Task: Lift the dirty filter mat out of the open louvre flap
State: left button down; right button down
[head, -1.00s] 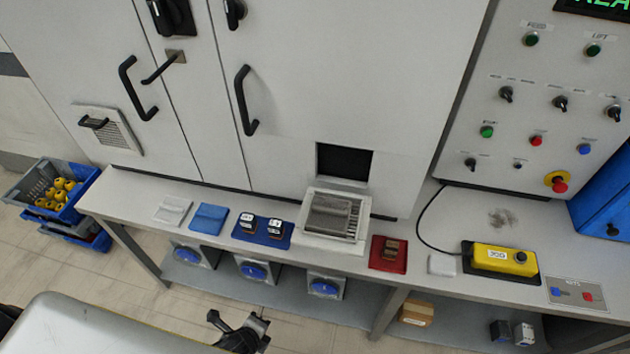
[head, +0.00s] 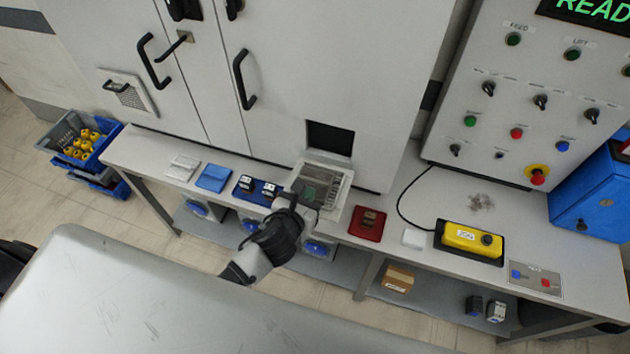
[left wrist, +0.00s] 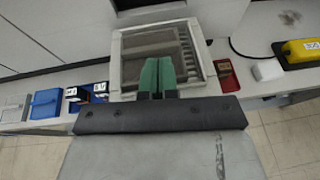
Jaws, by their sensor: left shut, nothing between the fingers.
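The open louvre flap (head: 344,192) is folded down flat towards the bench, below a dark square opening (head: 330,138) in the cabinet. The dirty grey-brown filter mat (left wrist: 150,40) lies inside the flap's pale frame (left wrist: 116,68), with slats showing along its right side. My left gripper (head: 309,193) is over the near part of the flap. In the left wrist view its green fingers (left wrist: 157,76) are together, with nothing between them, and they hide part of the mat. I cannot tell whether they touch it. My right gripper is not in view.
Left of the flap are a blue tray with two dark blocks (head: 257,191), a blue pad (head: 213,178) and a white pad (head: 182,168). Right of it are a red tray (head: 367,224), a white block (head: 413,239) and a yellow control box (head: 471,238) with a cable.

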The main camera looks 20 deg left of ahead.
aim_at(315, 182)
pick_arm(q)
jog(key=w, duration=0.4)
jog(key=shift+w+d+p, duration=0.2)
jog(key=shift+d+p, duration=0.05)
jog(key=shift+p, duration=0.15)
jog(key=shift+f, duration=0.75)
jog(key=shift+s, duration=0.15)
jog(key=s, duration=0.4)
jog(key=shift+s+a+f, duration=0.15)
jog(key=shift+s+a, duration=0.15)
jog(key=shift+s, duration=0.1)
jog(key=shift+w+r, duration=0.1)
jog(key=shift+r, duration=0.1)
